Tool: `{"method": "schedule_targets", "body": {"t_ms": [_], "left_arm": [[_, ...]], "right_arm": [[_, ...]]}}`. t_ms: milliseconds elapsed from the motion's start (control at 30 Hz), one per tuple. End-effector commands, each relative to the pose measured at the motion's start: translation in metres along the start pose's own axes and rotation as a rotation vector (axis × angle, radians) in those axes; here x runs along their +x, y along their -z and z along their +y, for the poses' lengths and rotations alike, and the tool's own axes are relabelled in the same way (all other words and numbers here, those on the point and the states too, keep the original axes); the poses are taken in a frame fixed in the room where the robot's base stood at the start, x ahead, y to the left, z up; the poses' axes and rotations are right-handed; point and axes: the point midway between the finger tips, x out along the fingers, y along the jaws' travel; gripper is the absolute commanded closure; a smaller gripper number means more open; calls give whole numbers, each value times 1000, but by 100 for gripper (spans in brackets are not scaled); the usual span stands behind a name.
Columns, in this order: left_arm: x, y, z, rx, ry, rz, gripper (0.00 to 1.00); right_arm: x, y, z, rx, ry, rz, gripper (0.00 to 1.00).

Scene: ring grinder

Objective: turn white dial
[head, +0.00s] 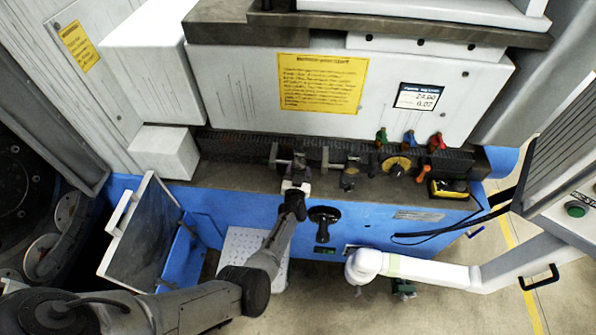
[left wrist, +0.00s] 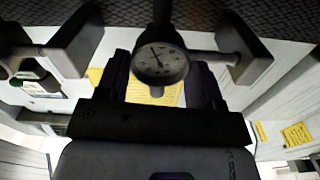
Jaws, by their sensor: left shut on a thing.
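The white dial (left wrist: 160,64) is a round gauge with a pale face, a thin needle and a dark rim. It hangs from a dark stem in the left wrist view. My left gripper (left wrist: 160,82) is shut on it, with one dark finger on each side. In the head view, my left gripper (head: 296,187) is at the front edge of the machine's dark ledge, at a small metal fixture (head: 298,165). The gripper hides the dial's face there. My right gripper is not in view.
Several coloured knobs (head: 409,138) and a round yellow dial (head: 396,165) sit right along the ledge (head: 230,172). A black handle (head: 323,222) sticks out of the blue front. A white jointed arm (head: 430,272) carries a control panel at right.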

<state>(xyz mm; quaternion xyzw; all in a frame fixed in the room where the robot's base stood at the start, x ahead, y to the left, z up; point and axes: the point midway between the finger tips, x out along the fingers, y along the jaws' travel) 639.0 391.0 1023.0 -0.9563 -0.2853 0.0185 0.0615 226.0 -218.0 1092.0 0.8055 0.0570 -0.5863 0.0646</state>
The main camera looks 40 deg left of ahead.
Motion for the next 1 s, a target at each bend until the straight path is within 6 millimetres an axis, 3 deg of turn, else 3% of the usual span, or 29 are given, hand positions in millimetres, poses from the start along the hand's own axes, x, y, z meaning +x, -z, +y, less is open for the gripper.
{"method": "schedule_targets", "body": {"t_ms": [767,800,1000], "left_arm": [[0,1,0,85,0,1,63],[0,1,0,85,0,1,36],[0,0,0,85,0,1,17]], "right_arm": [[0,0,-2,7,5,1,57],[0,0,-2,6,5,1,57],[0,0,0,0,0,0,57]]}}
